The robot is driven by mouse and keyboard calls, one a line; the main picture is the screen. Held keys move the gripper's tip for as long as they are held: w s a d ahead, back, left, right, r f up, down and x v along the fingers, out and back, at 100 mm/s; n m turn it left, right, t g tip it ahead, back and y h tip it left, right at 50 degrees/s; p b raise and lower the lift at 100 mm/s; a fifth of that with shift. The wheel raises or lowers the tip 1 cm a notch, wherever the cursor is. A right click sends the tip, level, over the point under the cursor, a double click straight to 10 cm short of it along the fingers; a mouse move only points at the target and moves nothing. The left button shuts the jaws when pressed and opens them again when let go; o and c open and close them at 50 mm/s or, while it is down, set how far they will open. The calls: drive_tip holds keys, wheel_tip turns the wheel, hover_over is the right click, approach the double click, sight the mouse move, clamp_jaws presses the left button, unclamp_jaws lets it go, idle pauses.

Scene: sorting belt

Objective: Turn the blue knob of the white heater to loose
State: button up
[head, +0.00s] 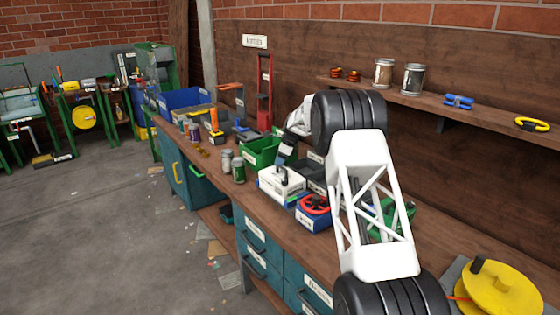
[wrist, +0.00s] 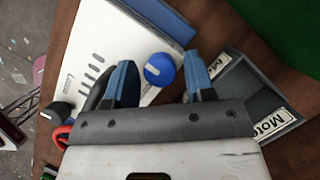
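The white heater (head: 280,186) stands on the workbench in the head view. Its white top with a row of dark slots (wrist: 105,45) fills the upper left of the wrist view. The round blue knob (wrist: 159,69) with a pale mark sits near the heater's edge. My gripper (wrist: 160,76) is open, its two blue fingers apart on either side of the knob, with visible gaps to both. In the head view my gripper (head: 286,150) is over the heater and the blue knob cannot be made out. A black knob (wrist: 59,112) is on the heater's other end.
Grey bins with labels (wrist: 250,100) lie right of the heater in the wrist view. A green bin (head: 262,152) stands behind it. A blue box with a red wheel (head: 314,206) is close on its right. Jars (head: 238,170) stand to the left.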

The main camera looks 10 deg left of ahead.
drive_tip(key=c, duration=0.7)
